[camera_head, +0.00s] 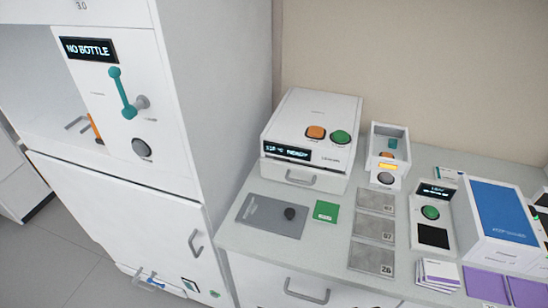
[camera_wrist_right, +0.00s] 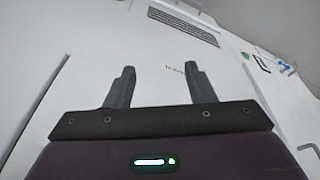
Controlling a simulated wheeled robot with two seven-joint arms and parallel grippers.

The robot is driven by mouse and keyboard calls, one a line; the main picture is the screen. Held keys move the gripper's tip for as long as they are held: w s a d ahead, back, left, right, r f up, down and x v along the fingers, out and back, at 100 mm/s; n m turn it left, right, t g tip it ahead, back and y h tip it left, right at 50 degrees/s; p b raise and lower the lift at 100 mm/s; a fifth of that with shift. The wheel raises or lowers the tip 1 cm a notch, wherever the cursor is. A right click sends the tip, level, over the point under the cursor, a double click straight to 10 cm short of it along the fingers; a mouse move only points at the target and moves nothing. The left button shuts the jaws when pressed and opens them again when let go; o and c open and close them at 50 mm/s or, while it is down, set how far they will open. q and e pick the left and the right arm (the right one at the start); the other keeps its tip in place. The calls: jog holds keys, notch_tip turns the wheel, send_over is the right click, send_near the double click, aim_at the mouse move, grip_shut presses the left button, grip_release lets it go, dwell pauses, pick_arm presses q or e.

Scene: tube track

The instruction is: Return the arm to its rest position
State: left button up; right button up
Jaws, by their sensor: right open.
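My right gripper (camera_wrist_right: 160,85) shows in the right wrist view. Its two dark fingers stand apart and nothing is between them. Behind the fingers is a plain white surface with a dark slotted grille (camera_wrist_right: 184,27) near the top. Neither gripper nor arm shows in the head view. My left gripper is in neither view.
A tall white cabinet (camera_head: 128,200) with a "NO BOTTLE" display (camera_head: 88,49) and teal lever (camera_head: 121,92) stands at left. The counter (camera_head: 335,255) at right holds a white "READY" box (camera_head: 312,130), grey numbered plates (camera_head: 374,228), a blue-topped box (camera_head: 500,212) and purple sheets (camera_head: 485,284).

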jog(key=s+d+f+g+b, duration=0.1)
jog(key=s+f, duration=0.3)
jog(key=f, duration=0.5)
jog(key=s+f, duration=0.3)
jog(key=f, duration=0.5)
jog(key=s+d+f+b, duration=0.1)
jog(key=s+d+f, duration=0.2)
jog(key=s+f, duration=0.9)
jog(key=s, duration=0.3)
jog(key=shift+s+f+g, duration=0.3)
jog(key=shift+g, duration=0.1)
